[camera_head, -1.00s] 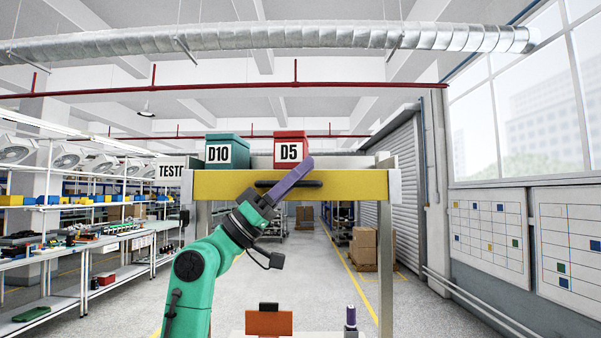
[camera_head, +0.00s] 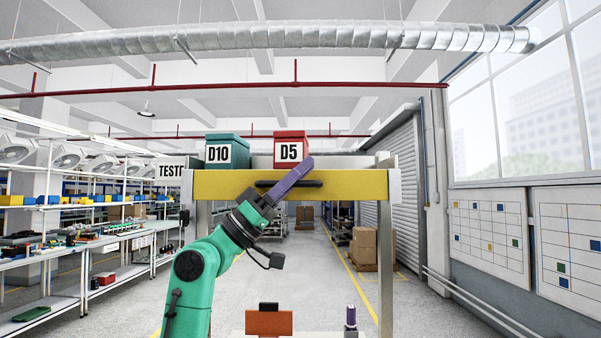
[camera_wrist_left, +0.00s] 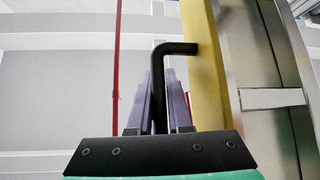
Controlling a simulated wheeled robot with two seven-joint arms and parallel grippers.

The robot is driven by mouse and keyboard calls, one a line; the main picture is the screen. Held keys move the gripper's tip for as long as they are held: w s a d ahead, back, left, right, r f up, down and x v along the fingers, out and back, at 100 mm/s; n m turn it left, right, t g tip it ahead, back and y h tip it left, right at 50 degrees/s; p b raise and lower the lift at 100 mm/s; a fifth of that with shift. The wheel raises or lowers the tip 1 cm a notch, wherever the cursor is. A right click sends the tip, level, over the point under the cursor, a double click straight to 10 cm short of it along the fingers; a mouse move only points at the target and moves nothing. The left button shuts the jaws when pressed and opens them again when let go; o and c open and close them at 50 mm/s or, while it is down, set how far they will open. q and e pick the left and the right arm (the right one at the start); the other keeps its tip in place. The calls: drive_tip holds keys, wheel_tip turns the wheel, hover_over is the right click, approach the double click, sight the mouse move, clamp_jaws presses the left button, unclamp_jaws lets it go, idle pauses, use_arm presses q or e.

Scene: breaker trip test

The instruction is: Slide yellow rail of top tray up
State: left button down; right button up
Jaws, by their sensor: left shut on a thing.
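The yellow rail (camera_head: 345,187) spans the front of the top tray between two grey posts in the head view. It also shows in the left wrist view (camera_wrist_left: 205,70), running lengthwise. A black handle (camera_head: 313,183) is fixed to the rail's front; its bent end shows in the left wrist view (camera_wrist_left: 178,48). My left gripper (camera_head: 296,176) is shut on the handle, with the bar between its purple fingers. In the wrist view the fingers (camera_wrist_left: 160,95) lie on both sides of the bar. My right gripper is not in view.
A teal box marked D10 (camera_head: 227,152) and a red box marked D5 (camera_head: 291,149) stand on the tray behind the rail. An orange-brown block (camera_head: 269,322) and a purple-topped item (camera_head: 351,318) are below.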

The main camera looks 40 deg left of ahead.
sight(299, 181)
use_arm(q)
wheel_tip(299, 181, up, 6)
drive_tip(key=p, duration=0.3)
drive_tip(key=shift+f, duration=0.15)
drive_tip(key=shift+s+a, duration=0.15)
drive_tip(key=c, duration=0.8)
unclamp_jaws()
drive_tip(key=shift+c, duration=0.2)
drive_tip(key=shift+f, duration=0.1)
